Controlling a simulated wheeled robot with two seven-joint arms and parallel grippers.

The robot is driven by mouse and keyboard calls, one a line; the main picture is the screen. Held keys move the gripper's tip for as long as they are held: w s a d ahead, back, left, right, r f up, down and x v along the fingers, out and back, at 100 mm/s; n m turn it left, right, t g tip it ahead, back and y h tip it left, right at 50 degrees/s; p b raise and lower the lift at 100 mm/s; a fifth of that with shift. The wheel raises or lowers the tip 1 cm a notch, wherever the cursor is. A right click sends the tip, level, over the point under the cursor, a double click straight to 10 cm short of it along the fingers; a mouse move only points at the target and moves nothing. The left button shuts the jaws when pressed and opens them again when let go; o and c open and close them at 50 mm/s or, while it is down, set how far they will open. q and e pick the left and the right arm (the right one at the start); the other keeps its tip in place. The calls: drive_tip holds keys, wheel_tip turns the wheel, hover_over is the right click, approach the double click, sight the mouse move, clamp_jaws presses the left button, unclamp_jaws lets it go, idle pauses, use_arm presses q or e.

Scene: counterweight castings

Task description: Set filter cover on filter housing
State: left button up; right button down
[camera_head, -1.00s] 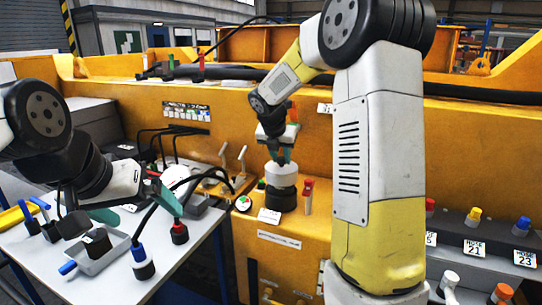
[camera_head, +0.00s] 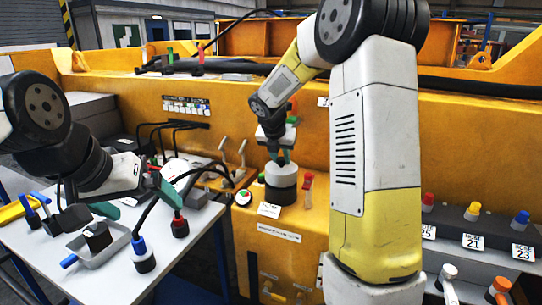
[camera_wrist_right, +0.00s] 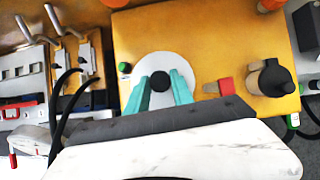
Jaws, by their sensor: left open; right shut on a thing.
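The filter cover (camera_head: 281,176) is a pale round lid with a black knob (camera_wrist_right: 159,81) on top. My right gripper (camera_head: 281,158) is shut on that knob, with teal fingers on both sides of it in the right wrist view (camera_wrist_right: 160,84). The filter housing (camera_head: 281,197) is a dark cylinder on the yellow ledge, directly under the cover. The cover looks level and appears to rest on the housing, with no gap that I can see; the wrist view hides the housing. My left gripper (camera_head: 137,201) is open over the grey table at the left.
A red-topped fitting (camera_head: 307,190) stands close right of the housing. Levers (camera_head: 240,153) stand behind it to the left. The grey table (camera_head: 100,287) holds a tray (camera_head: 88,258), blue and red connectors and black cables near my left gripper. Labelled colored caps (camera_head: 473,211) are at the right.

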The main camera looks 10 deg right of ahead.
drive_tip(key=shift+f, duration=0.5)
drive_tip(key=c, duration=1)
unclamp_jaws()
drive_tip(key=v, duration=0.8)
